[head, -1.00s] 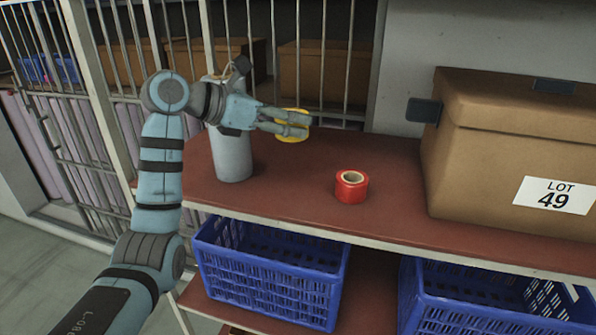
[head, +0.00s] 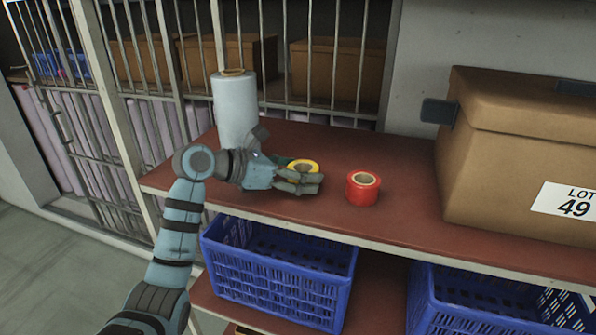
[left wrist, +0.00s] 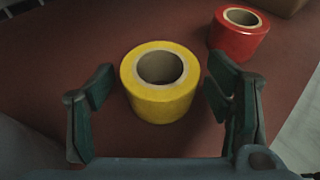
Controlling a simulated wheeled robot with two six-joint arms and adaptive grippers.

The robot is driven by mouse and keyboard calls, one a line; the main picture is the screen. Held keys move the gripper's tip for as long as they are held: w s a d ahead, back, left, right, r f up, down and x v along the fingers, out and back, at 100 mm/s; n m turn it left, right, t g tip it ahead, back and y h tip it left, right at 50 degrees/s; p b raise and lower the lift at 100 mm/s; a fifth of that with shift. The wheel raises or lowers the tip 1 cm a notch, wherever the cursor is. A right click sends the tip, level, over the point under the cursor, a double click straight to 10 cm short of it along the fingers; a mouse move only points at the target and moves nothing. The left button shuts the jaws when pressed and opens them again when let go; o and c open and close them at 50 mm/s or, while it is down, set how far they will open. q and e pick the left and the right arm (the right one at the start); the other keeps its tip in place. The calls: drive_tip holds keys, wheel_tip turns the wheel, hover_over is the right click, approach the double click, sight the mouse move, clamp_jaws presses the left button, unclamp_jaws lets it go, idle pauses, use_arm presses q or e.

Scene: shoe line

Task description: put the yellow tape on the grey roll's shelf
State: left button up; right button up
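The yellow tape (head: 303,165) stands upright on the red-brown upper shelf (head: 400,220), in front and to the right of the tall grey roll (head: 235,112). The grey roll stands on the same shelf. My left gripper (head: 304,176) is low over the shelf, with its fingers on either side of the yellow tape. In the left wrist view the yellow tape (left wrist: 160,100) sits between the spread fingers (left wrist: 158,105), with gaps on both sides. In the head view the near finger hides the tape's lower part. My right gripper is not in view.
A red tape roll (head: 362,190) stands just right of the yellow tape. A cardboard box (head: 500,170) labelled LOT 49 fills the shelf's right side. Blue crates (head: 280,275) sit below. Metal bars (head: 262,60) run behind the shelf.

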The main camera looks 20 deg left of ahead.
use_arm(q)
drive_tip(key=shift+s+r, duration=0.1)
drive_tip(key=shift+r, duration=0.15)
drive_tip(key=b+v, duration=0.1)
drive_tip(key=v, duration=1)
drive_tip(key=shift+s+a+b, duration=0.15)
drive_tip(key=shift+a+b, duration=0.1)
drive_tip(key=shift+b, duration=0.15)
drive_tip(key=shift+s+a+r, duration=0.1)
drive_tip(key=shift+s, duration=0.1)
drive_tip(key=shift+w, duration=0.1)
